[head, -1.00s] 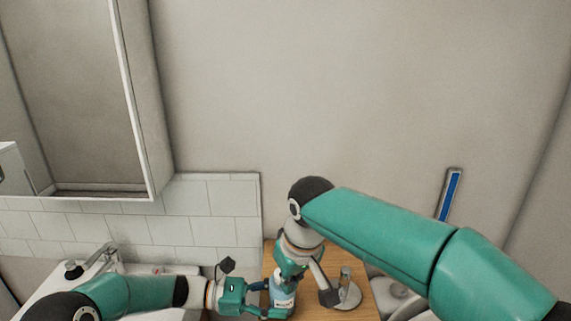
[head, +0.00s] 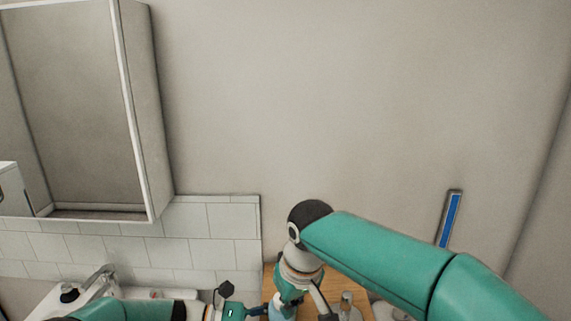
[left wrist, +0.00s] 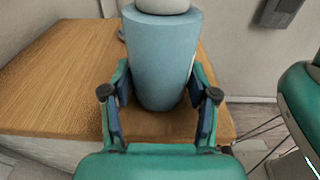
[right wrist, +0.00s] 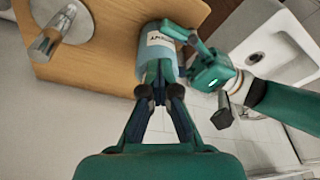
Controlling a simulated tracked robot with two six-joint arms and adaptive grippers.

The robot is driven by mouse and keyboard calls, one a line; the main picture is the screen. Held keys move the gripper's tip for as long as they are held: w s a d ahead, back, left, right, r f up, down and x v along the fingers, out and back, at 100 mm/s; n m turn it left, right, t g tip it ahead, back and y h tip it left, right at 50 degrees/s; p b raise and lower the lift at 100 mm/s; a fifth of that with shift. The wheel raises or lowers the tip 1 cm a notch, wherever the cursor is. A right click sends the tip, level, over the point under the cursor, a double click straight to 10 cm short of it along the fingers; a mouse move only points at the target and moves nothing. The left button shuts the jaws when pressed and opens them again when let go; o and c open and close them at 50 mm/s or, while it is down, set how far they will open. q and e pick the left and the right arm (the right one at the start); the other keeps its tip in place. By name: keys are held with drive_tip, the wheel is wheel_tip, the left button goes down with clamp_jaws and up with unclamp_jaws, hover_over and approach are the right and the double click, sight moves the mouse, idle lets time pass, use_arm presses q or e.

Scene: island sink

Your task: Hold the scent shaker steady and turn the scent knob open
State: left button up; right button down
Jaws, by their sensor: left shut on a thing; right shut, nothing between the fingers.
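The scent shaker is a light-blue cylinder with a white label (right wrist: 160,45); it stands between the fingers of my left gripper (left wrist: 160,108) in the left wrist view. Its pale top (left wrist: 162,5) is cut off by that frame's upper edge. My left gripper is shut on the shaker's body. It comes from the side in the right wrist view. My right gripper (right wrist: 165,93) is shut and empty, its fingertips at the shaker's end in that view. They cover this end, so I cannot make out the knob or tell whether they touch. In the head view only a little of the shaker (head: 281,312) shows.
The wooden counter (left wrist: 60,75) lies under the shaker, with its edge close by. A metal fitting (right wrist: 50,42) stands near it on the counter. A white sink (right wrist: 280,50) is on the other side. A tiled wall (head: 215,235) rises behind.

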use_arm(q)
drive_tip(key=shift+s+d, duration=0.1)
drive_tip(key=shift+s, duration=0.05)
use_arm(e)
drive_tip(key=shift+w+d, duration=0.3)
drive_tip(key=shift+d, duration=0.05)
drive_tip(key=shift+s, duration=0.15)
drive_tip(key=w+v, duration=0.1)
drive_tip(key=v, duration=0.4)
drive_tip(key=shift+s+r, duration=0.25)
drive_tip(key=shift+r, duration=0.3)
drive_tip(key=shift+a, duration=0.1)
use_arm(q)
drive_tip(key=o, duration=0.9)
drive_tip(key=shift+o, duration=0.2)
